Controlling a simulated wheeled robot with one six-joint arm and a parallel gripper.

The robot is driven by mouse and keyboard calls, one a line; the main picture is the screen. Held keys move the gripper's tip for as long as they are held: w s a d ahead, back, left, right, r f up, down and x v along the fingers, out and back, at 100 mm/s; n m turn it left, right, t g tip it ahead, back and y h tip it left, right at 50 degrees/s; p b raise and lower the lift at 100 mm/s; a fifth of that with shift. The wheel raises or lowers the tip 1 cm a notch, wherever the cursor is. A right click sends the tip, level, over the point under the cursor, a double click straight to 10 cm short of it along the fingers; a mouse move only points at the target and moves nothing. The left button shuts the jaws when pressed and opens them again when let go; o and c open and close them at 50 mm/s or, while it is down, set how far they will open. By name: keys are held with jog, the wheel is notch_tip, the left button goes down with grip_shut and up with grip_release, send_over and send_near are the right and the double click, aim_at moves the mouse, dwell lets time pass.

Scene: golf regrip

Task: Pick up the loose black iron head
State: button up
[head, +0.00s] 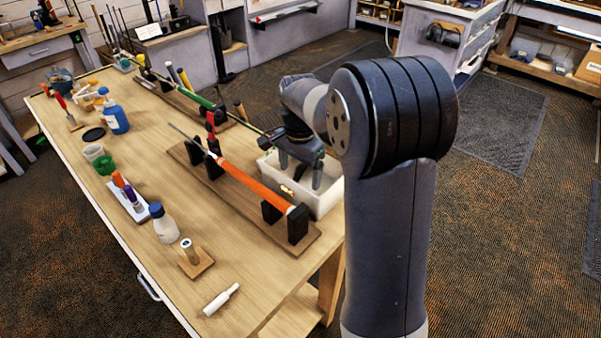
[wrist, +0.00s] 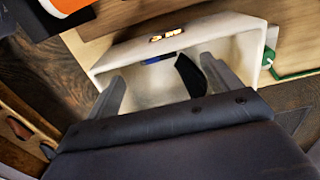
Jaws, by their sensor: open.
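My gripper (head: 300,176) is open, pointing down into a white bin (head: 326,203) at the workbench's right side. In the wrist view its two fingers (wrist: 163,70) are spread wide over the bin (wrist: 118,55). A dark, curved black piece, seemingly the loose iron head (wrist: 190,76), is inside the bin between the fingers, closer to the right finger. A gap shows on its left; whether it touches the right finger I cannot tell. The gripper body hides its lower end. In the head view a dark shape between the fingers is too small to make out.
A small blue item (wrist: 158,59) lies in the bin by the wall with gold marks (wrist: 165,36). An orange-gripped club (head: 252,183) rests on black supports left of the bin. Bottles, cups and tools stand along the bench (head: 255,290).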

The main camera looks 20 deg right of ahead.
jog(key=shift+f+p, duration=0.5)
jog(key=shift+f, duration=2.15)
jog(key=shift+w, duration=0.1)
jog(key=c, duration=1.3)
